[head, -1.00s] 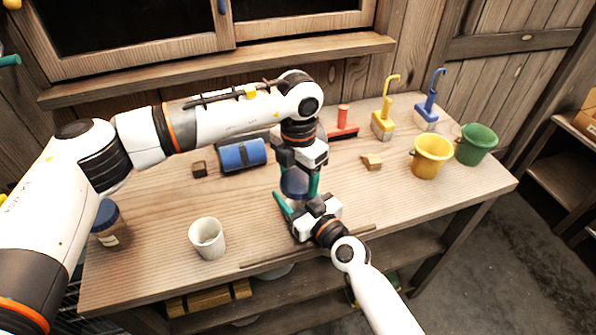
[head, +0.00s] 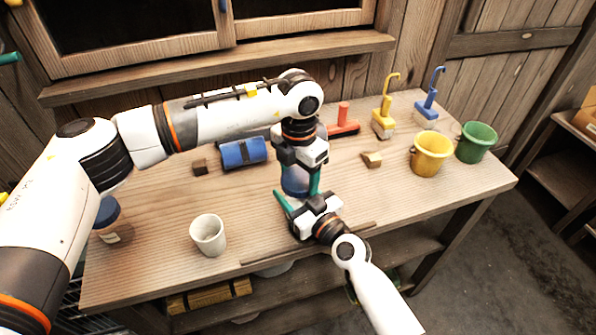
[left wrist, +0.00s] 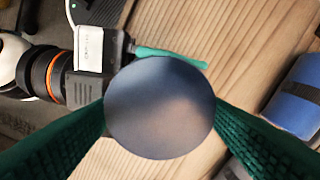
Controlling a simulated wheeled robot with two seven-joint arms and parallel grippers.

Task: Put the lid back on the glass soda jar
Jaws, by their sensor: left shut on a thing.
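In the left wrist view the lid (left wrist: 160,108), a smooth dark blue-grey disc, sits between the textured green fingers of my left gripper, which is shut on it. In the head view my left gripper (head: 300,168) points down over the bluish glass jar (head: 295,182), which stands on the bench. My right gripper (head: 296,190) comes in low from the front, its teal fingers on either side of the jar; whether they press on it I cannot tell. The lid hides the jar in the wrist view. Whether lid and jar touch is hidden.
A blue roll (head: 243,153) and small wooden blocks lie behind. Yellow (head: 430,153) and green (head: 475,143) buckets stand at right. The bench (head: 400,205) is clear front right.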

